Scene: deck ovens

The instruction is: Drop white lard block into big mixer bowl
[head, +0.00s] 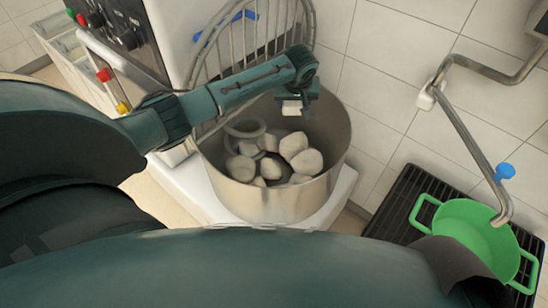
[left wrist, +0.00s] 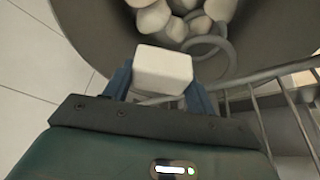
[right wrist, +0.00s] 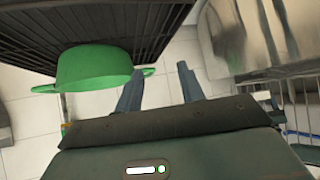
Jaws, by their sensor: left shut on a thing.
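My left gripper (head: 294,98) is over the big mixer bowl (head: 262,205), near its back rim. It is shut on the white lard block (left wrist: 163,70), which shows between its two fingers in the left wrist view and as a small pale piece in the head view (head: 291,108). The bowl is steel and holds several pale round lumps (head: 300,152) around a grey spiral hook (head: 247,128). The block is above these lumps and apart from them. My right gripper (right wrist: 160,85) shows in the right wrist view, with its fingers apart and nothing between them.
A wire guard (head: 250,45) rises behind the bowl. To the right, a green pot (head: 470,222) stands on a black grate (head: 395,205) under a metal tap pipe (head: 470,135). The mixer body with knobs (head: 125,35) is at the upper left. White tiles cover the wall.

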